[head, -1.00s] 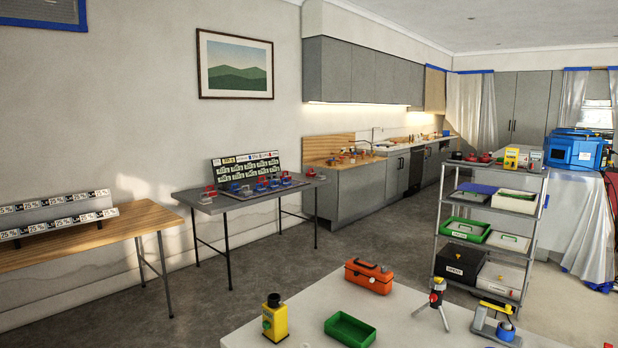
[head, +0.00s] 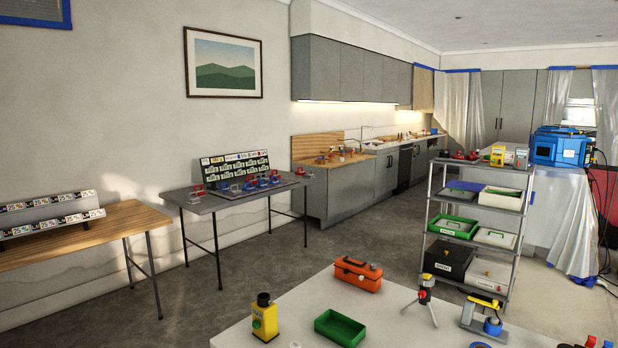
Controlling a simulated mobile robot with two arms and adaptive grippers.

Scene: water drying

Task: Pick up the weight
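I cannot pick out for certain which thing is the weight. Several small red, blue and grey objects with handles stand on the grey folding table (head: 182,200), in front of a dark label board (head: 235,167); they are too small to identify. On the white table (head: 290,318) in front are a yellow device (head: 265,318), a green tray (head: 340,329), an orange toolbox (head: 358,274), a small tripod device (head: 424,300) and a yellow and grey device with a blue round part (head: 492,326). Neither of my grippers is in view.
A wooden table (head: 90,232) with a label rack stands at the left. A metal shelf cart (head: 520,215) with green, black and white boxes is at the right. A blue machine (head: 560,147) sits behind it. Bare grey floor (head: 270,270) lies between the tables.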

